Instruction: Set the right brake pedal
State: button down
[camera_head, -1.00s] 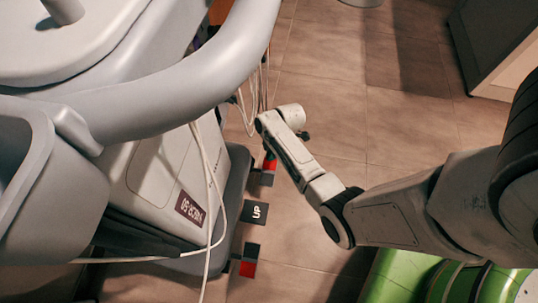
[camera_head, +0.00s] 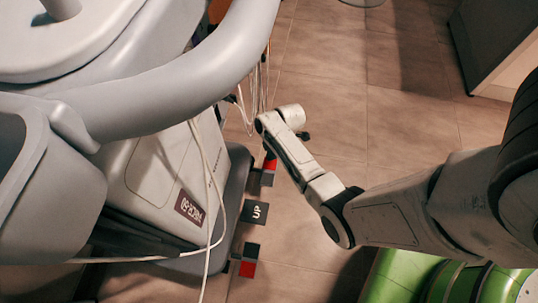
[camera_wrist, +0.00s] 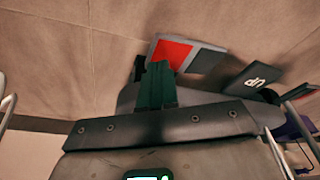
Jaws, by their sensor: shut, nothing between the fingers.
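My gripper (camera_wrist: 155,68) shows there as dark green fingers, shut and empty. The fingertips appear close to the pedal's red half; I cannot tell whether they touch. In the head view my wrist is just above and right of this pedal, and the fingers cannot be made out.
Cables (camera_head: 213,190) hang along the machine (camera_head: 165,165). Its thick grey handle (camera_head: 180,88) curves overhead. Tiled floor (camera_head: 350,110) is clear beyond my arm. A green object (camera_head: 400,275) is lower right.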

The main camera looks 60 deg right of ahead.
jog(key=shift+f+b, duration=0.85)
jog(key=shift+f, duration=0.35)
notch_tip(320, 180, up, 7)
jog(key=p, duration=0.7)
dwell(0.4)
dwell(0.5)
